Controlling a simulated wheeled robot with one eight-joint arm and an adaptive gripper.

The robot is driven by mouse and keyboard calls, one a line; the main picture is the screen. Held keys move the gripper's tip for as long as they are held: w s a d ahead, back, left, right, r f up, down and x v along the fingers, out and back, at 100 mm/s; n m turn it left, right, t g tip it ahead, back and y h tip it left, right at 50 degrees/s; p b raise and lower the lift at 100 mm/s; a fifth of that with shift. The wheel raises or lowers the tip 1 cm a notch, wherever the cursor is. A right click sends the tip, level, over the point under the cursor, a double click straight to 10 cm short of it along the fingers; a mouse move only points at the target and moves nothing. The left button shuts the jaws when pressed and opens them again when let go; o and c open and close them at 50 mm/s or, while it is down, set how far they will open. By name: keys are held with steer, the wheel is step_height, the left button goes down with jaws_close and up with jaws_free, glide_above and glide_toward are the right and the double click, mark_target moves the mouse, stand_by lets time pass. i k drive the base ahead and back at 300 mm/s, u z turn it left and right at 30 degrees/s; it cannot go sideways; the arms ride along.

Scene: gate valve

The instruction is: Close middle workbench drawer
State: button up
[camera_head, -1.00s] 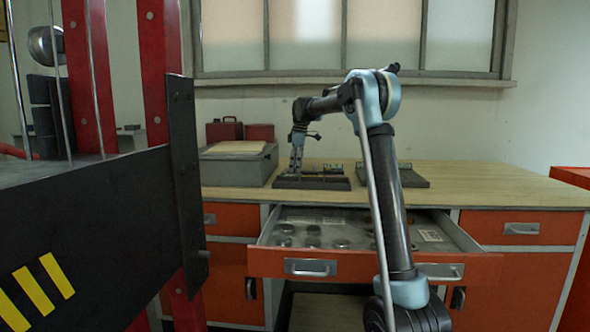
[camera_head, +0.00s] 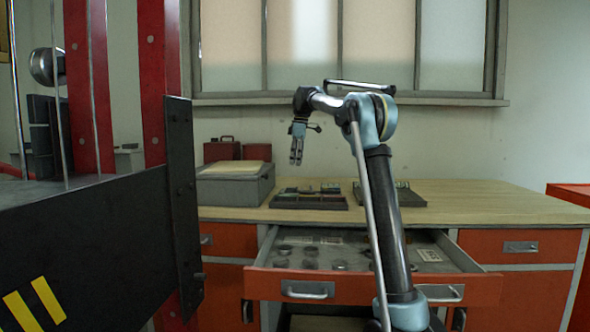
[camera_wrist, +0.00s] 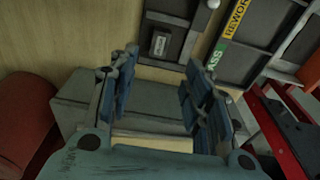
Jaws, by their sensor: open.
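The middle workbench drawer (camera_head: 375,286) is red with two silver handles, and it is pulled out from under the wooden bench top (camera_head: 480,207). Several small round metal parts and pale labels lie inside it. My gripper (camera_head: 297,158) hangs in the air above the back of the bench top, well above and behind the drawer front. It points down, with nothing between its fingers. In the wrist view the blue fingers of my gripper (camera_wrist: 160,95) stand apart. The drawer is not seen in the wrist view. My arm hides part of the drawer's right side in the head view.
Two dark trays lie on the bench, one (camera_head: 310,200) left and one (camera_head: 400,196) right. A grey box (camera_head: 235,186) stands to their left, with red cases behind. A black panel with yellow stripes (camera_head: 90,250) fills the left foreground. A red cabinet (camera_head: 570,198) stands at right.

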mark_target(459, 281)
steer(key=k, duration=1)
